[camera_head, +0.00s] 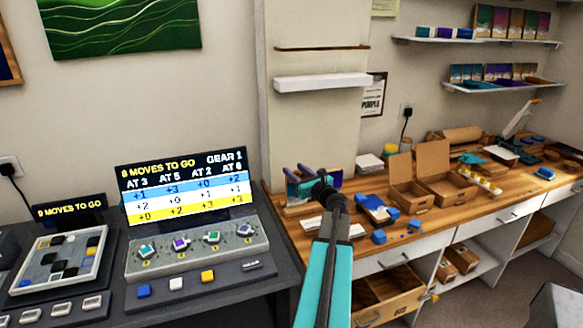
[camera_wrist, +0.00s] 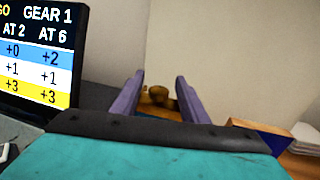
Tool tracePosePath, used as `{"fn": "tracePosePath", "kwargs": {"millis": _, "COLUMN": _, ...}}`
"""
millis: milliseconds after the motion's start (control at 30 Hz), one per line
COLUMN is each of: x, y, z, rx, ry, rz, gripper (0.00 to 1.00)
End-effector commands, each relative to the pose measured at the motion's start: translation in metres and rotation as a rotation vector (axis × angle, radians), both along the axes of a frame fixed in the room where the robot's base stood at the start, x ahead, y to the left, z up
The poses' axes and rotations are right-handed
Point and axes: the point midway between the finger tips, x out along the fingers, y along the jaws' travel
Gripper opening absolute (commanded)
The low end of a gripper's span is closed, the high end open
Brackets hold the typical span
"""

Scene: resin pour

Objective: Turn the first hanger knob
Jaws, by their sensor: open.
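A grey console (camera_head: 140,266) on the dark desk carries a row of several small knobs on pale blocks. Whether the leftmost is the first hanger knob, I cannot tell. My gripper (camera_head: 297,171) is open, well right of the console and beyond it, over the back of the wooden bench. In the wrist view my gripper (camera_wrist: 159,88) has purple fingers apart, with brown wooden items (camera_wrist: 158,100) showing beyond them. No knob shows there.
A lit screen (camera_head: 185,185) stands behind the knobs, reading "8 MOVES TO GO" and "GEAR 1"; its edge also shows in the wrist view (camera_wrist: 42,45). Blue, white and yellow buttons (camera_head: 176,284) line the console front. A tile tray (camera_head: 58,262) is at left. Open cardboard boxes (camera_head: 445,192) stand right.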

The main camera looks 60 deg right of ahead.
Motion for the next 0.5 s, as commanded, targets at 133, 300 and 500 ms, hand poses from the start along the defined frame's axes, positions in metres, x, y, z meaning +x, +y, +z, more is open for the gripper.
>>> {"fn": "tracePosePath", "kwargs": {"millis": 133, "x": 0.015, "y": -0.008, "z": 0.001, "rx": 0.0, "ry": 0.0, "rz": 0.001, "gripper": 0.4}}
{"fn": "tracePosePath", "kwargs": {"millis": 300, "x": 0.025, "y": -0.012, "z": 0.0, "rx": 0.001, "ry": 0.0, "rz": 0.001, "gripper": 0.4}}
{"fn": "tracePosePath", "kwargs": {"millis": 500, "x": 0.028, "y": -0.013, "z": 0.0, "rx": 0.001, "ry": 0.0, "rz": 0.001, "gripper": 0.4}}
